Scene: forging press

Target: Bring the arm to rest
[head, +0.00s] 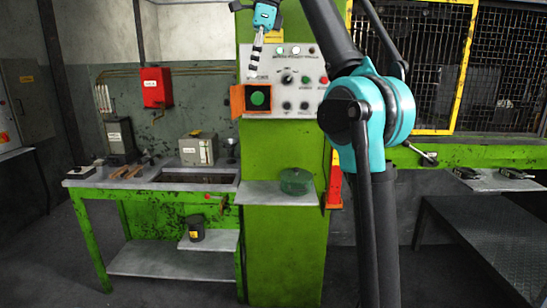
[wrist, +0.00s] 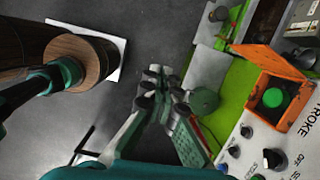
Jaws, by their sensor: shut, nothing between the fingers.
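My gripper (head: 253,70) is shut and empty, pointing down in front of the upper left of the white control panel (head: 310,88) on the green press column. Its fingertips are above the green button (head: 258,98), which sits in an orange box whose flap (head: 237,101) stands open to the left. In the wrist view my gripper (wrist: 155,74) has its fingers together over the floor, apart from the panel, and the green button (wrist: 273,97) and orange flap (wrist: 272,62) show at the right. My arm rises in front of the panel's right side.
A small shelf (head: 262,193) under the panel carries a green lidded pot (head: 296,181). A green workbench (head: 90,183) with tools stands at left, and a red box (head: 156,87) hangs on the wall. A yellow-framed mesh guard (head: 500,70) is at right. Bare floor (head: 60,255) shows at lower left.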

